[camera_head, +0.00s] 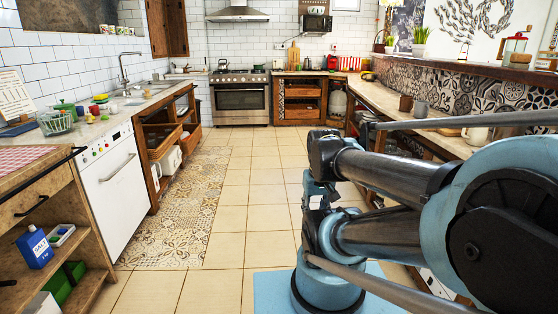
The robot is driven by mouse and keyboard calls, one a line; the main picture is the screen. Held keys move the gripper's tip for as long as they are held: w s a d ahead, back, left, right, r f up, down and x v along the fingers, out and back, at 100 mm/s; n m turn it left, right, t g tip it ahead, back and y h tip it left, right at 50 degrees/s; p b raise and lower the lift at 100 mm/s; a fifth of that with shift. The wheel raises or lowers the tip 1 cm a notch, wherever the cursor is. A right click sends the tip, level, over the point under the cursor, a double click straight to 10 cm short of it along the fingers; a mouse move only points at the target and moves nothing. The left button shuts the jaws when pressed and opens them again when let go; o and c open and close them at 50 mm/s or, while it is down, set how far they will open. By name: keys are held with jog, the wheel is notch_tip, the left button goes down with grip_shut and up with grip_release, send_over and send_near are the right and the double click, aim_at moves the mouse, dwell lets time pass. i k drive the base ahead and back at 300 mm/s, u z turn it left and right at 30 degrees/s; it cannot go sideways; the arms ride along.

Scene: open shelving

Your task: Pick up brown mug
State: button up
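A small brown mug-like vessel (406,103) stands upright on the right-hand counter, beside a grey cup-like vessel (421,107). It is small in the view, and I cannot make out a handle. My folded arm fills the right foreground, nearer to me than the counter. My gripper's fingers do not show, so its position relative to the brown vessel cannot be seen.
The tiled floor (245,217) is clear down the middle. A white dishwasher (112,183) and open wooden drawers (160,140) line the left. The right counter (388,101) is partly hidden by my arm. A stove (240,98) stands at the back.

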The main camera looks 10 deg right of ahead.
aim_at(406, 103)
jog(key=u, duration=0.3)
jog(key=i, duration=2.2)
jog(key=z, duration=0.65)
jog(key=i, duration=1)
jog(key=z, duration=0.8)
jog(key=i, duration=0.55)
jog(key=z, duration=0.25)
